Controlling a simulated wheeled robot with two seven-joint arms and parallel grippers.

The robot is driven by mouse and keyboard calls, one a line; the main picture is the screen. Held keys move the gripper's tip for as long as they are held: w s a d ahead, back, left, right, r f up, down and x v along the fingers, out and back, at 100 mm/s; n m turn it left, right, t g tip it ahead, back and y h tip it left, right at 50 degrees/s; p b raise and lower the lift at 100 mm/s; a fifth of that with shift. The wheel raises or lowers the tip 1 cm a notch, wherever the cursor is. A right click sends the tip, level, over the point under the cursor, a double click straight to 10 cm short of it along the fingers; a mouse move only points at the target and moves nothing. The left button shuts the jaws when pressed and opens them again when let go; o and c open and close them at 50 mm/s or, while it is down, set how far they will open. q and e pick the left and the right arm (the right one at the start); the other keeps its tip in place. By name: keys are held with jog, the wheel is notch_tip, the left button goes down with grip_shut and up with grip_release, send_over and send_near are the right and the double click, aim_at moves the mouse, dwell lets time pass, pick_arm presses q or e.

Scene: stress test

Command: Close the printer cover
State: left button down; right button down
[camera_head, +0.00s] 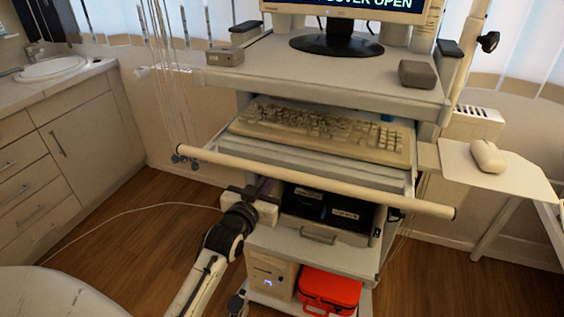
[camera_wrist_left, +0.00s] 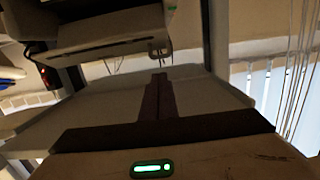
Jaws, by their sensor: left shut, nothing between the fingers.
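A dark device with light labels (camera_head: 325,207) sits on the shelf below the keyboard drawer. It may be the printer; I cannot make out its cover, partly hidden by the drawer's front bar. The monitor (camera_head: 365,5) shows "COVER OPEN" at the top edge. My left gripper (camera_head: 268,187) is under the bar, at the left of the dark device. Its fingers are together and empty in the left wrist view (camera_wrist_left: 158,95), pointing towards a pale surface. Contact cannot be told. My right gripper is not in view.
The cream bar (camera_head: 320,183) crosses just above my left gripper. The keyboard (camera_head: 325,130) lies on the drawer. A mouse (camera_head: 488,157) rests on a side shelf at the right. A red case (camera_head: 330,290) stands on the bottom shelf. The floor at the left is mostly clear.

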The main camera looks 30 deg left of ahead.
pick_arm(q)
jog(key=x, duration=0.8)
